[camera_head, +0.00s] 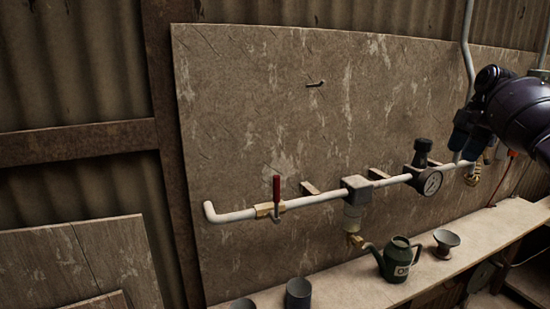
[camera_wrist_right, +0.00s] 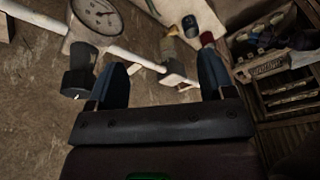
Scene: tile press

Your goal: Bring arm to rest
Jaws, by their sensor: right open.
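My right arm (camera_head: 520,112) comes in from the right edge in the head view. My right gripper (camera_head: 466,140) is in front of the wall panel, near the right end of the white pipe (camera_head: 330,198). In the right wrist view the gripper (camera_wrist_right: 164,72) shows two dark blue fingers spread wide with nothing between them. The pressure gauge (camera_head: 432,182) and black regulator knob (camera_head: 422,147) are left of the gripper in the head view. A red-handled valve (camera_head: 276,190) stands upright on the pipe further left. My left gripper is not in view.
A shelf (camera_head: 480,243) runs below the pipe. It holds a green oil can (camera_head: 397,262), a grey funnel (camera_head: 446,240) and dark cups (camera_head: 298,292). A filter unit (camera_head: 354,205) hangs from the pipe. A wooden crate (camera_wrist_right: 262,66) shows in the wrist view. The upper panel is mostly bare.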

